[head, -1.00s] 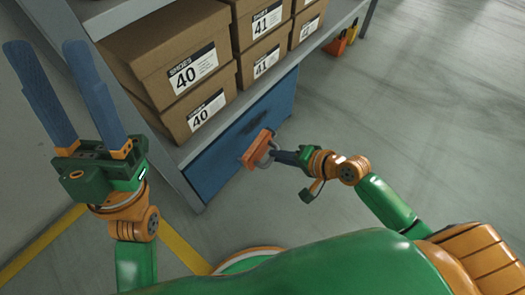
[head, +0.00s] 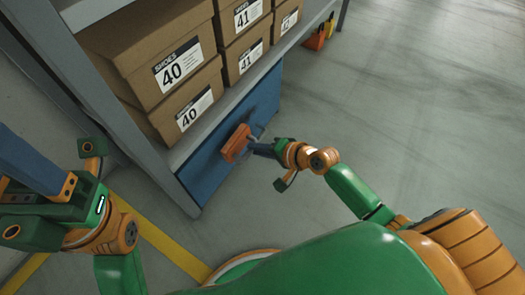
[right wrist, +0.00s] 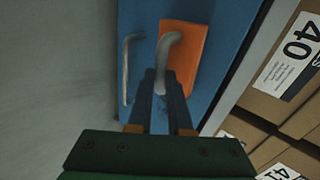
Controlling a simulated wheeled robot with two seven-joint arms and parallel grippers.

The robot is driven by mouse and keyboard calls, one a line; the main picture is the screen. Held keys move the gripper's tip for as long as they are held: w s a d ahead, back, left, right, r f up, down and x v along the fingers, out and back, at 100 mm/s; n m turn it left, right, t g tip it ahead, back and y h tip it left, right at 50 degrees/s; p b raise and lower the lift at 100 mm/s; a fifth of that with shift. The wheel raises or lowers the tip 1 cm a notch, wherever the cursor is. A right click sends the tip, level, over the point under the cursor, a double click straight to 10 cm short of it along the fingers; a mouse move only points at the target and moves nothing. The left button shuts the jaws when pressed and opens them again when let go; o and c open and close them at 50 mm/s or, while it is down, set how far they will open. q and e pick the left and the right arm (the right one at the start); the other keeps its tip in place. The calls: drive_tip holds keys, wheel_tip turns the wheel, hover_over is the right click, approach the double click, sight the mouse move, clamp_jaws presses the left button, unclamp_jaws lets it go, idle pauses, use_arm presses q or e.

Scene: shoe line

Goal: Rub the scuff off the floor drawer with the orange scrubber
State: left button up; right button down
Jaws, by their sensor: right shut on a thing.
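The floor drawer (head: 208,172) is a blue front under the lowest shelf. My right gripper (head: 262,149) is shut on the scrubber's grey handle. In the right wrist view the orange pad (right wrist: 194,60) is over the blue face, beside the drawer's bar handle (right wrist: 126,70). My left gripper (head: 28,168) is at the left edge, its jaws apart, tips out of view.
Brown shoe boxes (head: 140,62) stand on the grey shelf above the drawer. An orange object (head: 316,40) is on the floor at the shelf's far end. A yellow floor line (head: 160,240) runs near my base. The floor to the right is clear.

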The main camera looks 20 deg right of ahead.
drive_tip(key=shift+w+a, duration=0.55)
drive_tip(key=shift+w, duration=0.2)
idle(0.7)
